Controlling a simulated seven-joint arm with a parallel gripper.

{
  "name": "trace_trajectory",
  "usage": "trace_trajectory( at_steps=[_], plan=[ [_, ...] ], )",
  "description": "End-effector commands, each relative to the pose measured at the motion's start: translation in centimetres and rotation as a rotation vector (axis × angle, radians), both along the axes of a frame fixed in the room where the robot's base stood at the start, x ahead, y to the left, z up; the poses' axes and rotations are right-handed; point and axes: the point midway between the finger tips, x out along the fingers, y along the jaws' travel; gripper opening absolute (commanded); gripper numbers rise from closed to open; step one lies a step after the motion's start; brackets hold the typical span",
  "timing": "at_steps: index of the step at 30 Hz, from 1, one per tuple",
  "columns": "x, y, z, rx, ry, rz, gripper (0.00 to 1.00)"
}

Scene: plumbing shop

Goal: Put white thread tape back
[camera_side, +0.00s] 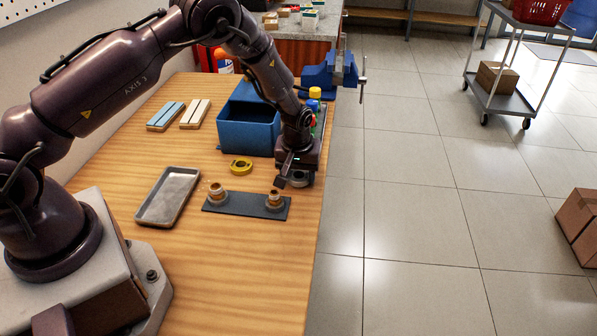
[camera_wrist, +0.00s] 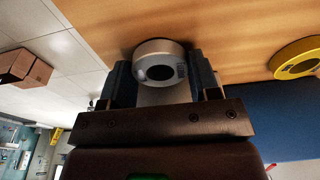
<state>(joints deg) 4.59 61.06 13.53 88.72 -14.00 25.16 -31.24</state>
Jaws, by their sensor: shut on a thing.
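The white thread tape roll (camera_wrist: 158,62) sits between the two fingers of my gripper (camera_wrist: 162,75) in the wrist view, its hole facing the camera. The fingers are shut on its sides. In the side view my gripper (camera_side: 292,182) is low at the table's right edge, with part of the pale roll (camera_side: 301,180) showing at the fingertips. The roll is at or just above the wood; I cannot tell whether it touches. A yellow tape roll (camera_side: 240,166) lies to the left, also in the wrist view (camera_wrist: 297,58).
A blue bin (camera_side: 248,137) stands behind my gripper. A dark plate (camera_side: 247,206) with two fittings lies in front, and a metal tray (camera_side: 168,196) to its left.

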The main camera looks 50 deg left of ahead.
Motion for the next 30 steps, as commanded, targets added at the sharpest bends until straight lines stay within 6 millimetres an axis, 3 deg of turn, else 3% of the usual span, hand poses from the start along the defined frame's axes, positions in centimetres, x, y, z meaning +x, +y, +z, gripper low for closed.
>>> trace_trajectory(
  at_steps=[4,5,7,8,19,30],
  plan=[
    [0.0,0.0,-0.4,0.001,0.001,0.0,0.34],
    [0.0,0.0,-0.3,0.0,0.0,0.0,0.63],
    [0.0,0.0,-0.3,0.0,0.0,0.0,0.79],
    [0.0,0.0,-0.3,0.0,0.0,0.0,0.82],
    [0.0,-0.1,0.6,0.001,-0.001,-0.001,0.82],
    [-0.8,-0.9,8.0,0.0,-0.004,-0.001,0.82]
  ],
)
